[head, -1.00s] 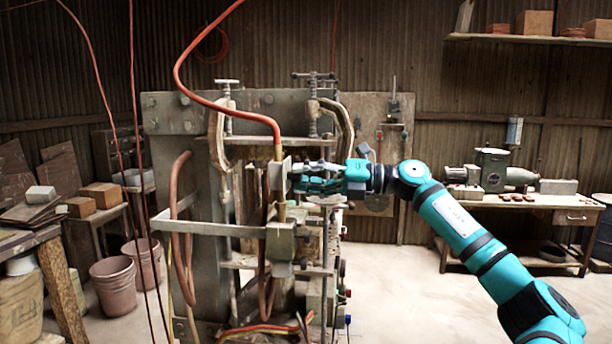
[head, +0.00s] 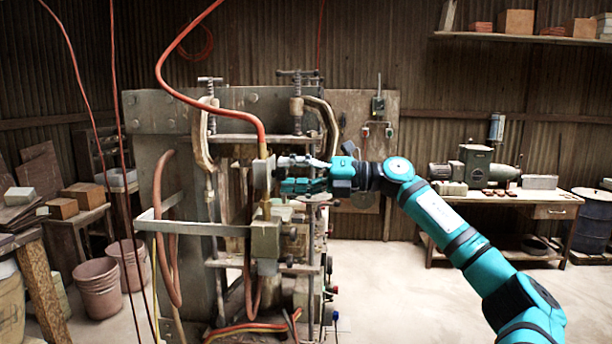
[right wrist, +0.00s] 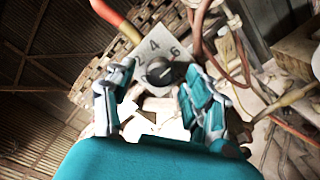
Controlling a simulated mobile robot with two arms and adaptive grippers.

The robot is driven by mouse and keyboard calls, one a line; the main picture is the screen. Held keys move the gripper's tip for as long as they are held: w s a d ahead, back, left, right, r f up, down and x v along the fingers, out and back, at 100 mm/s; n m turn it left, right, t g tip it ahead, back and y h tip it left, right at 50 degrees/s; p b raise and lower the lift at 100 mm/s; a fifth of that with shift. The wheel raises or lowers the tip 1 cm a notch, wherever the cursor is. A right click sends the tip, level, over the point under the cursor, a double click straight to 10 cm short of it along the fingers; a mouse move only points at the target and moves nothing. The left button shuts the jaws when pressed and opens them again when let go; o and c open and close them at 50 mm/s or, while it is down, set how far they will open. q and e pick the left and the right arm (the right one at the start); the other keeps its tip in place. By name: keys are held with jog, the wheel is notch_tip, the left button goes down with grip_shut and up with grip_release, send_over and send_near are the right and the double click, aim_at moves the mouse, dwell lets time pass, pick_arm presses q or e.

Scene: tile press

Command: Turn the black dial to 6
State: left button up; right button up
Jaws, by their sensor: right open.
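The black dial (right wrist: 158,72) sits on a pale plate (right wrist: 150,46) with the numbers 2, 4 and 6 in the right wrist view. The 6 is up and right of the dial; I cannot tell which number its pointer faces. My right gripper (right wrist: 158,98) is open, its two fingers apart on either side of the dial, with no clear contact. In the head view the right gripper (head: 283,174) is at the press, close to the plate (head: 262,177), which shows edge-on. The dial cannot be made out there. My left gripper is not in view.
The press (head: 180,200) has clamps, rods and a red hose (head: 205,102) running over the plate. A workbench (head: 520,200) with a machine stands at the right. Buckets (head: 97,288) stand on the left floor. Floor between press and workbench is open.

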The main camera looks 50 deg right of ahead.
jog(key=shift+v, duration=1)
jog(key=v, duration=1)
jog(key=shift+a, duration=0.15)
